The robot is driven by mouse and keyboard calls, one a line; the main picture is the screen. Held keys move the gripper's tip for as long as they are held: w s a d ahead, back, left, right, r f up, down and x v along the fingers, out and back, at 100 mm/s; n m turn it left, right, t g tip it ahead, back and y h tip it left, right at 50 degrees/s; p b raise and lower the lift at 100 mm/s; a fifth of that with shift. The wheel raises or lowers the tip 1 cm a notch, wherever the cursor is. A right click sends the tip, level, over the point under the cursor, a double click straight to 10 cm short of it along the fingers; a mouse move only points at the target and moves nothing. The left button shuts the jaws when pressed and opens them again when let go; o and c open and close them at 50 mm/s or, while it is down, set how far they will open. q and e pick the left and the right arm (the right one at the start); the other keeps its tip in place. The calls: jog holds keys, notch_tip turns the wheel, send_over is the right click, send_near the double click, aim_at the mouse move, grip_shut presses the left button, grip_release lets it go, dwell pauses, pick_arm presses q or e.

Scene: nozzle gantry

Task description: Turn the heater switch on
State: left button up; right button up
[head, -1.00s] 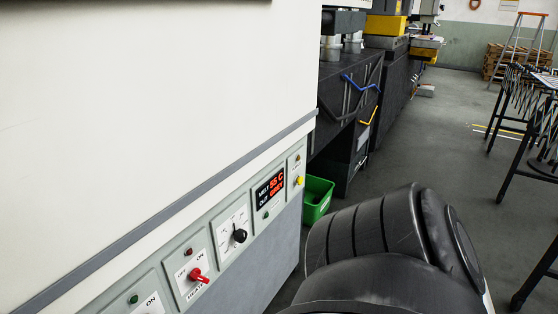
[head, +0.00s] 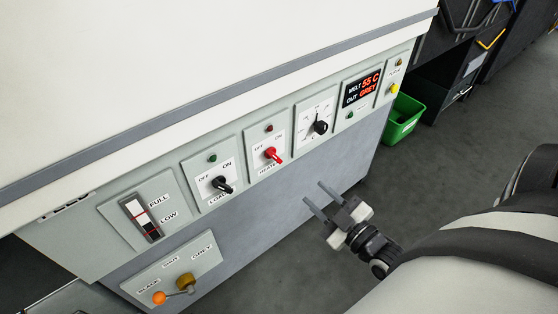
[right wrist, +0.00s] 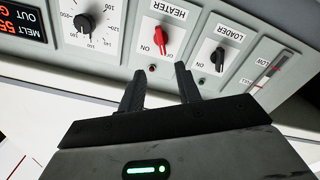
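The heater switch is a red knob (head: 270,154) on a grey panel, with OFF to its left and ON to its right. A dark red lamp (head: 269,128) above it looks unlit. In the right wrist view the red knob (right wrist: 162,42) appears upside down, just beyond and roughly between my fingertips. My right gripper (head: 313,191) is open and empty, below and to the right of the switch, apart from the panel. Its two spread fingers also show in the right wrist view (right wrist: 160,70). My left gripper is not in view.
A black loader switch (head: 221,184) is left of the heater switch and a black dial (head: 320,127) is right of it. A red display (head: 361,88) reads 55 C. A green bin (head: 402,118) stands on the floor.

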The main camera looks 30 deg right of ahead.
aim_at(278, 159)
jog(key=w, duration=0.5)
jog(key=w+a+b, duration=0.1)
jog(key=w, duration=0.8)
jog(key=shift+w+a, duration=0.2)
jog(key=shift+w, duration=0.15)
jog(key=shift+c, duration=0.3)
jog(key=c, duration=0.5)
